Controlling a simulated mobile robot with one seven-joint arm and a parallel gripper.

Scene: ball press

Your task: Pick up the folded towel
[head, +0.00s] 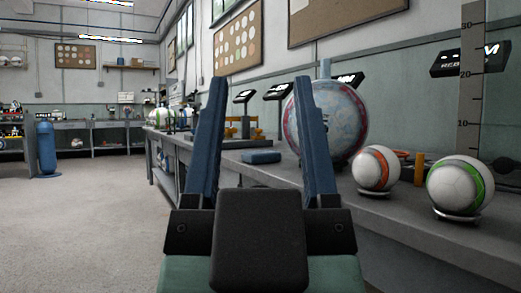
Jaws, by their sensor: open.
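The folded towel (262,157) is a small flat blue bundle lying on the grey workbench (384,209), near its front edge. It shows between my gripper's fingers in the picture, farther away than they are. My gripper (262,92) is open and empty, with two tall blue fingers standing apart. I see no contact between the fingers and the towel.
A large blue-red ball (350,118) stands on the bench right of the towel. An orange-striped ball (375,169) and a green-striped ball (462,187) sit on rings nearer, beside an upright ruler (470,85). A blue cylinder (46,148) stands at left. The floor (85,225) at left is clear.

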